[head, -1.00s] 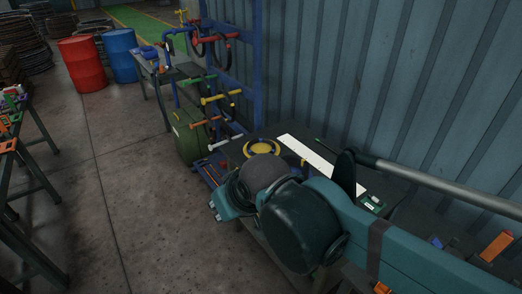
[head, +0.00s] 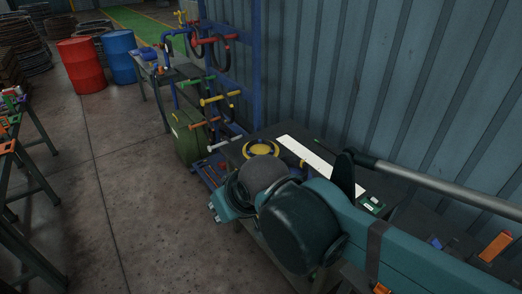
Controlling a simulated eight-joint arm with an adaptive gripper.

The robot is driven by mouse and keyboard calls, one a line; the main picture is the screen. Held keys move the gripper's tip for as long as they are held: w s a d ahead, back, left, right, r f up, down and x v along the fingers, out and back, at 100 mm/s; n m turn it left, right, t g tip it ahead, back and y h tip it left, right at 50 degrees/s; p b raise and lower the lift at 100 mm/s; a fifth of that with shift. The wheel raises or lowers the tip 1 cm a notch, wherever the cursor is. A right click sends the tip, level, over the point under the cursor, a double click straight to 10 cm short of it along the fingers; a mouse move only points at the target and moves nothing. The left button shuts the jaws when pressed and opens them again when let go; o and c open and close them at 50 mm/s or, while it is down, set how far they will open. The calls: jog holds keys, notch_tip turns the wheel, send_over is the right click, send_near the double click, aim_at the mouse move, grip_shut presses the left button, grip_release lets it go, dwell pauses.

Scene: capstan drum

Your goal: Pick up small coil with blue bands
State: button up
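I cannot make out a small coil with blue bands for certain. A dark blue piece (head: 299,166) shows on the dark table (head: 238,152), partly hidden behind my arm; I cannot tell if it is part of a coil. A yellow ring-shaped coil (head: 262,148) lies flat on that table, to the left of the blue piece. My gripper (head: 214,213) is the teal end at the lower left of my arm, low beside the table's front edge. Its fingers are too small to read, and I see nothing held in it.
A blue rack (head: 232,62) with coloured pegs and hanging dark coils stands against the wall. A green container (head: 188,140) stands below it. A white strip (head: 318,165) lies on the table. Red (head: 82,64) and blue drums (head: 122,56) stand far back.

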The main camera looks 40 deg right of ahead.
jog(key=shift+o, duration=0.6)
jog(key=w+d+r+m+g+h, duration=0.1)
jog(key=w+d+r+m, duration=0.1)
jog(key=w+d, duration=0.35)
jog(key=w+d+r+m+g, duration=0.1)
jog(key=w+d+r+m, duration=0.15)
jog(key=w, duration=0.65)
jog(key=w+d+f+m+g+b, duration=0.1)
jog(key=w+d+f+m, duration=0.1)
jog(key=w+d, duration=0.5)
jog(key=w+d+f+m+g+b, duration=0.1)
jog(key=w+d+f+m, duration=0.1)
jog(key=w+d, duration=0.55)
jog(key=w+d+f+m+g, duration=0.1)
jog(key=w+d+f+m, duration=0.1)
jog(key=w+d+f, duration=0.4)
jog(key=w+d+f+m+g+b, duration=0.1)
jog(key=w+d+f, duration=0.4)
jog(key=d+f, duration=0.7)
jog(key=w+d+f+m, duration=0.4)
jog(key=w+d+f, duration=0.2)
jog(key=d+f, duration=0.3)
jog(key=shift+w+d+g+h, duration=0.35)
jog(key=shift+g+h, duration=0.05)
jog(key=shift+d+f, duration=0.15)
jog(key=shift+d, duration=0.05)
